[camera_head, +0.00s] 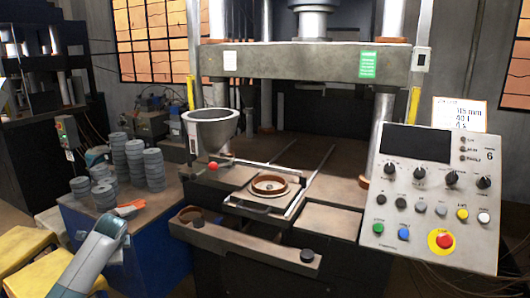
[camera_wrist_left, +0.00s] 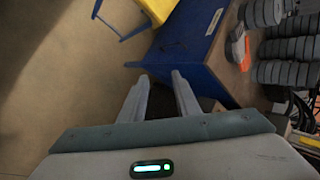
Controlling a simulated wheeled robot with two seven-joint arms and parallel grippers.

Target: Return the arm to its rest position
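My left arm (camera_head: 90,258) comes in from the lower left of the head view, in front of the blue workbench (camera_head: 150,250). Its fingers cannot be made out there. In the left wrist view my left gripper (camera_wrist_left: 161,82) has its two fingers apart with nothing between them. It is over the floor beside the blue bench side (camera_wrist_left: 190,45), apart from the discs. My right arm and gripper are in neither view.
Stacks of grey flap discs (camera_head: 136,162) and an orange-and-grey item (camera_head: 130,207) lie on the bench. Yellow stools (camera_head: 25,245) stand at left. A press with a ring (camera_head: 268,186) and hopper (camera_head: 212,128) fills the middle. A control panel (camera_head: 435,200) stands at right.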

